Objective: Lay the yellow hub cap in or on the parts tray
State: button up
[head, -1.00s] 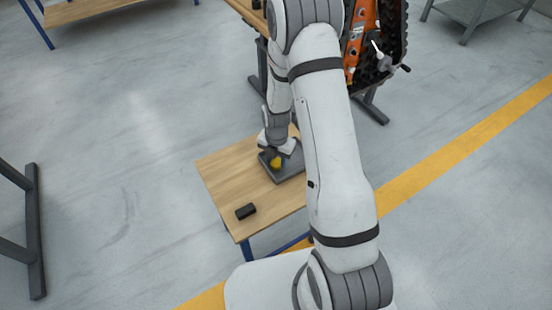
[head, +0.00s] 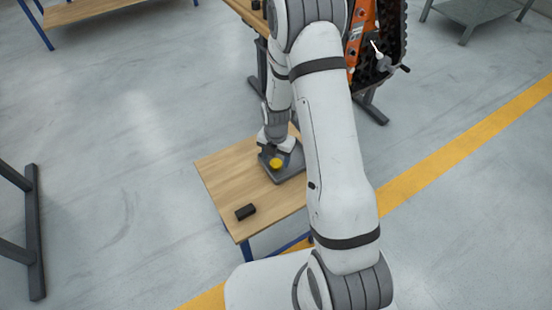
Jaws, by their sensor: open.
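The yellow hub cap (head: 276,163) lies in the dark grey parts tray (head: 289,177), towards the tray's left side. The tray sits on a small wooden table (head: 232,184), and my arm hides its right part. My gripper (head: 277,150) is open just above and behind the hub cap, pointing down. Its fingertips are small in the view, and whether they touch the cap cannot be told.
A small black block (head: 246,212) lies near the table's front left edge. An orange tracked carrier (head: 362,45) stands at the back right. Another wooden table (head: 246,12) is behind my arm. The left half of the small table is mostly clear.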

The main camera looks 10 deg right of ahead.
notch_tip(320, 180, up, 10)
notch_tip(320, 180, up, 8)
jog(key=m, duration=0.6)
send_over(276, 163)
jog(key=s, duration=0.3)
jog(key=s+d+r+m+t, duration=0.1)
jog(key=s+r+m+t, duration=0.1)
jog(key=s+r+m, duration=1.1)
jog(key=shift+s+d+r+m+p, duration=0.25)
jog(key=shift+s+m, duration=1.95)
jog(key=shift+m, duration=2.5)
jog(key=shift+f, duration=0.1)
